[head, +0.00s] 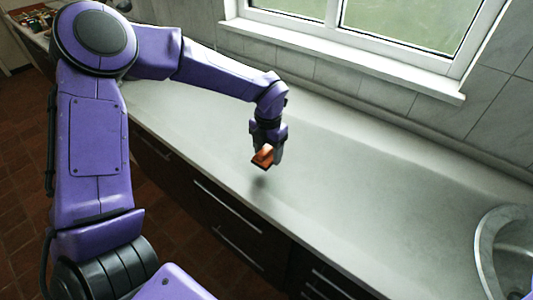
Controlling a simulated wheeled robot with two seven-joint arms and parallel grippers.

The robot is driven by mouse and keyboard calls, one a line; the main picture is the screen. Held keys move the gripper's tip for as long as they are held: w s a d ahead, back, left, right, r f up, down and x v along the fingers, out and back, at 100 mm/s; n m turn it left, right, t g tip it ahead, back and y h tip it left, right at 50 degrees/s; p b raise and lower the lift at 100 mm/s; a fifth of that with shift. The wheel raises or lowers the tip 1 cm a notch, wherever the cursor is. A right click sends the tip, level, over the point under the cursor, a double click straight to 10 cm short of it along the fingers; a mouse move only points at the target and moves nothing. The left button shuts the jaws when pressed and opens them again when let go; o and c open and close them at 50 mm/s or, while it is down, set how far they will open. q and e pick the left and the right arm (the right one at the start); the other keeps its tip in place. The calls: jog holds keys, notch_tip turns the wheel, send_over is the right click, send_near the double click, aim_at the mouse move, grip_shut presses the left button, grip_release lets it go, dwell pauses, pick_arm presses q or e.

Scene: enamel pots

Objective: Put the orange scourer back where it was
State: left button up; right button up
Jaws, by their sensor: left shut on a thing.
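The orange scourer (262,154) is a small orange block with a darker underside, near the middle of the head view. My left gripper (267,156) is shut on it and points downward. It holds the scourer above the grey countertop (350,175), near the front edge, with a soft shadow on the counter below. The gripper hides part of the scourer. My right gripper is not in the picture.
A metal sink (508,250) is set into the counter at the lower right. A window with a white sill (340,60) is at the back wall. Dark drawers with long handles (228,200) are below the front edge. The counter around the scourer is clear.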

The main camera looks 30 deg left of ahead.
aim_at(267, 151)
pick_arm(q)
jog(key=w+f, duration=0.1)
jog(key=w+a+f, duration=0.1)
jog(key=shift+a+f, duration=0.25)
jog(key=shift+f, duration=0.05)
jog(key=f, duration=0.1)
jog(key=f+p, duration=0.2)
jog(key=shift+s+a, duration=0.15)
jog(key=shift+a, duration=0.1)
jog(key=shift+w+f, duration=0.25)
jog(key=shift+f, duration=0.25)
jog(key=o, duration=0.9)
jog(key=shift+s, duration=0.15)
jog(key=shift+o, duration=0.2)
